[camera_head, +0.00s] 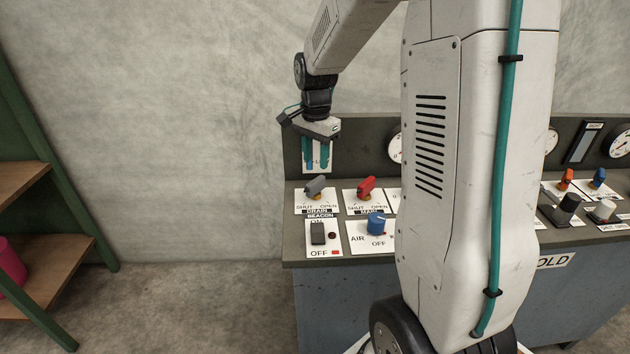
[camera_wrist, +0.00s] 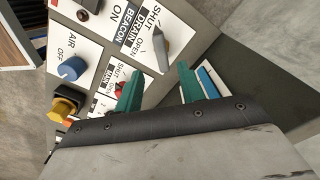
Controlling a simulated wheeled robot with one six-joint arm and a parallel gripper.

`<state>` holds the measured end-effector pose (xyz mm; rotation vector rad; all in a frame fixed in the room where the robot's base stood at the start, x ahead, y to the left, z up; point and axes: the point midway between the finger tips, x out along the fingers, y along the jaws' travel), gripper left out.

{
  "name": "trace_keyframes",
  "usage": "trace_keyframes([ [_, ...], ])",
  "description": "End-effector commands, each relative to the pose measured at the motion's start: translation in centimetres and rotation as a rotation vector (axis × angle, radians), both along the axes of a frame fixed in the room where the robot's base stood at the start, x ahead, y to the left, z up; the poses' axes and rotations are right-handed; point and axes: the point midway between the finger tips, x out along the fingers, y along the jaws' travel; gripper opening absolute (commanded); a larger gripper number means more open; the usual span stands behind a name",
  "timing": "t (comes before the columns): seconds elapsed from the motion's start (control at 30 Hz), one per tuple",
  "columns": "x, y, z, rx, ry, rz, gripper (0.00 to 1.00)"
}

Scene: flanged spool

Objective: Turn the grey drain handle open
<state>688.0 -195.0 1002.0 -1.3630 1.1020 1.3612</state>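The grey drain handle (camera_head: 316,186) sits on a white plate marked SHUT on the left and OPEN on the right, at the panel's left end. It also shows in the wrist view (camera_wrist: 161,48), just beyond the fingertips. Its bar lies at a slant; I cannot tell exactly which mark it points to. My gripper (camera_head: 318,167) hangs fingers down above and slightly behind the handle. In the wrist view my gripper (camera_wrist: 160,69) has its two teal fingers wide apart with nothing between them. The fingers look clear of the handle.
A red handle (camera_head: 366,187) stands close to the right. A beacon switch (camera_head: 318,233) and a blue air knob (camera_head: 376,223) are in front. The dark back panel (camera_head: 363,134) rises behind. A green-framed shelf (camera_head: 45,262) stands left, with open floor between.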

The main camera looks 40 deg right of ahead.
Motion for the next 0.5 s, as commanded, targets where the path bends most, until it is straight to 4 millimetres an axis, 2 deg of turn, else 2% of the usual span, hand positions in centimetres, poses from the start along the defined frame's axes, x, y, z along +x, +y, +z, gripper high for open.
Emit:
trace_keyframes([
  [0.17, 0.3, -0.3, -1.8, 0.001, 0.003, -0.023, 0.39],
  [0.5, 0.3, -0.2, -7.0, 0.002, 0.005, -0.019, 0.39],
])
